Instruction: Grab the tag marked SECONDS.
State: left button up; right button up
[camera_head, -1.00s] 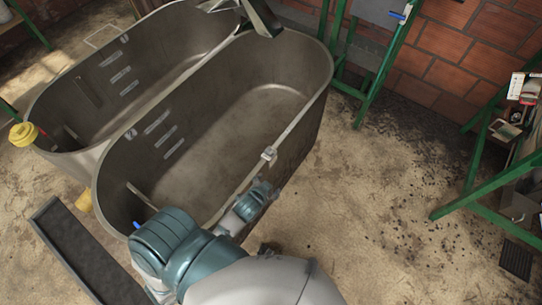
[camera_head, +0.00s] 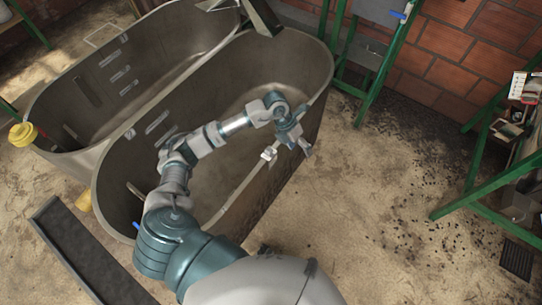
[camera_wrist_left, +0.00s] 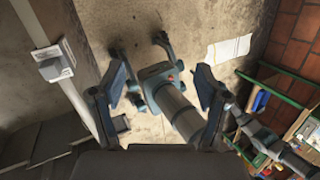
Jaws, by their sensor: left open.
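No lettering that reads SECONDS is legible. A small pale piece (camera_head: 268,153) sits on the near right rim of the front metal tub (camera_head: 108,190). In the left wrist view it shows as a grey-white block (camera_wrist_left: 54,65) on the pale rim strip, left of the fingers. My left gripper (camera_head: 304,145) is just right of this piece, over the rim, with its arm reaching across the tub. In the left wrist view its two fingers (camera_wrist_left: 160,88) stand wide apart, with nothing held between them. My right gripper cannot be made out.
A white sheet (camera_wrist_left: 227,50) lies on the floor in the left wrist view. Green metal stands (camera_head: 482,160) are at the right, before a brick wall (camera_head: 460,55). A second tub (camera_head: 45,100) adjoins the first. The floor right of the tubs is mostly clear.

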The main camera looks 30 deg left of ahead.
pick_arm(q)
jog(key=a+r+n+y, duration=0.1)
jog(key=a+y, duration=0.4)
jog(key=a, duration=0.7)
send_near(269, 153)
jog(key=shift+w+a+f+n+g, duration=0.1)
jog(key=shift+w+n+g, duration=0.1)
jog(key=shift+w, duration=0.3)
jog(key=shift+w+a+f+n+g, duration=0.1)
jog(key=shift+w+g, duration=0.1)
jog(key=shift+w, duration=0.35)
jog(key=f, duration=0.6)
jog(key=shift+d+f, duration=0.1)
jog(key=shift+d, duration=0.15)
jog(key=shift+a+f, duration=0.15)
jog(key=shift+f, duration=0.45)
jog(key=f, duration=0.4)
jog(key=shift+s+a, duration=0.1)
jog(key=shift+a, duration=0.2)
jog(key=shift+f, duration=0.45)
jog(key=shift+d, duration=0.1)
jog(key=shift+c, duration=1.4)
jog(key=c, duration=0.8)
jog(key=shift+c, duration=0.7)
pick_arm(e)
jog(key=shift+s+a, duration=0.4)
jog(key=shift+a, duration=0.2)
